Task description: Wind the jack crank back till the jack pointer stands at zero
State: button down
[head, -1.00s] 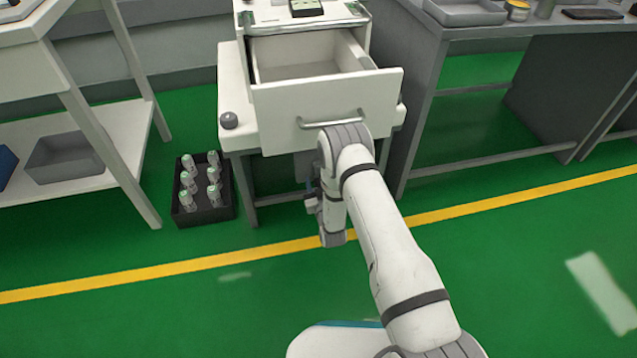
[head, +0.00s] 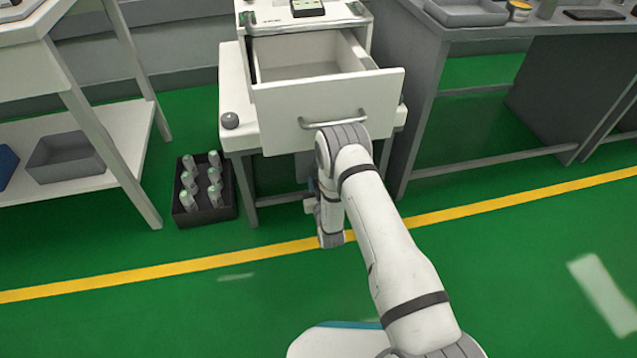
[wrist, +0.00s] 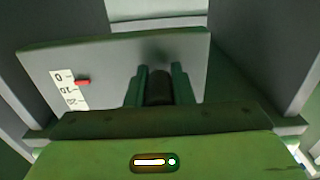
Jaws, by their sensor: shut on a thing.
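In the wrist view my gripper (wrist: 161,84) is shut on the dark, round crank handle (wrist: 160,90), with one finger on each side. The rest of the crank is hidden. A grey panel (wrist: 115,62) behind it carries a white scale (wrist: 66,90) marked 0, 10 and 20 from the top. The red jack pointer (wrist: 82,82) stands just below the 0 mark, seemingly between 0 and 10. In the head view my arm hides the crank and the scale, under the open drawer of the cart (head: 240,130).
The open drawer (head: 330,115) juts out above my wrist. A black crate (head: 208,215) of several bottles stands on the floor left of the cart. A white shelf stand (head: 140,195) is at the left, a grey bench (head: 420,100) at the right. The green floor in front is clear.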

jog(key=shift+a, duration=0.1)
jog(key=c, duration=1.3)
grip_release()
jog(key=shift+o, duration=0.2)
jog(key=p+v, duration=0.2)
jog(key=v, duration=0.6)
jog(key=shift+p, duration=0.4)
